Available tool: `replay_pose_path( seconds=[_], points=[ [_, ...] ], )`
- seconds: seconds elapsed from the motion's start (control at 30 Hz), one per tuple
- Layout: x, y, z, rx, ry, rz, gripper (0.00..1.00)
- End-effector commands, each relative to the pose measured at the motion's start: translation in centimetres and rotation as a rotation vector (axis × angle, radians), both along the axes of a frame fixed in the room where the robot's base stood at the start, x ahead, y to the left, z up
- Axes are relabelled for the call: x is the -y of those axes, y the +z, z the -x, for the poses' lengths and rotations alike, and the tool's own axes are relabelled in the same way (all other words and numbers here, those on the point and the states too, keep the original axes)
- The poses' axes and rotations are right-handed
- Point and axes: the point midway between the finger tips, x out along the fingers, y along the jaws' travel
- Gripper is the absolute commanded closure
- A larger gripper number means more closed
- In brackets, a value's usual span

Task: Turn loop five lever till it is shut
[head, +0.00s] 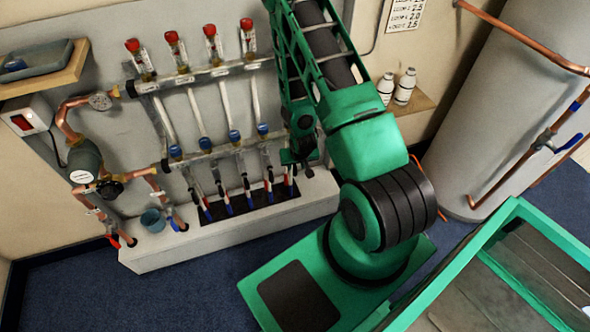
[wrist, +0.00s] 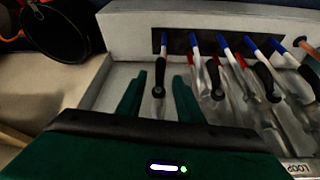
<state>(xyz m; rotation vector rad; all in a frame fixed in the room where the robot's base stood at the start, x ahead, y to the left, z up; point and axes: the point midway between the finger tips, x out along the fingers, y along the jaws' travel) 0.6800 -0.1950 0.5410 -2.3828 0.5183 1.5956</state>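The copper-and-steel manifold (head: 207,77) stands on the wall at left in the head view, with a row of small black levers on its lower pipes. My gripper (head: 298,160) is at the right end of this row and hides part of it. In the wrist view, my gripper (wrist: 158,86) is open, its two green fingers on either side of one black lever (wrist: 159,75). This lever is the leftmost there and looks in line with its pipe. A gap shows on both sides of it. I cannot read its loop number.
Other black levers (wrist: 215,78) stand close by on the right in the wrist view, with red and blue pipe ends beyond. A white ledge (head: 150,247) runs below the manifold. A grey tank (head: 500,110) and a green-framed cart (head: 500,215) are at right.

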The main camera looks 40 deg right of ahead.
Motion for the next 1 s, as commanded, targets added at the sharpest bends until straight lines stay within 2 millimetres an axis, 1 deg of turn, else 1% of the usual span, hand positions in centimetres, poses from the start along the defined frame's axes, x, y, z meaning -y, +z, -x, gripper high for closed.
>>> replay_pose_path(
  seconds=[0.03, 0.1, 0.33, 0.5, 0.8, 0.83, 0.87, 0.9, 0.93, 0.97, 1.0],
  points=[
    [0.1, -0.9, -0.2, -0.003, 0.0, -0.001, 0.67],
    [0.3, -1.9, -0.6, -0.002, 0.0, -0.001, 0.67],
    [0.8, -4.5, -1.6, -0.002, 0.0, -0.001, 0.67],
    [1.0, -5.4, -2.0, -0.001, 0.0, 0.0, 0.67],
    [1.0, -5.6, -2.0, -0.001, 0.0, 0.0, 0.67],
    [1.0, -5.5, -2.0, -0.001, 0.0, 0.0, 0.72],
    [1.0, -5.5, -2.0, -0.001, 0.0, 0.0, 0.79],
    [1.0, -5.5, -2.0, -0.001, 0.0, 0.0, 0.88],
    [1.0, -5.5, -2.0, -0.001, 0.0, 0.0, 0.95],
    [1.0, -5.5, -2.0, -0.001, 0.0, 0.0, 1.0],
    [1.0, -5.5, -2.0, -0.001, 0.0, 0.0, 1.0]
  ],
)
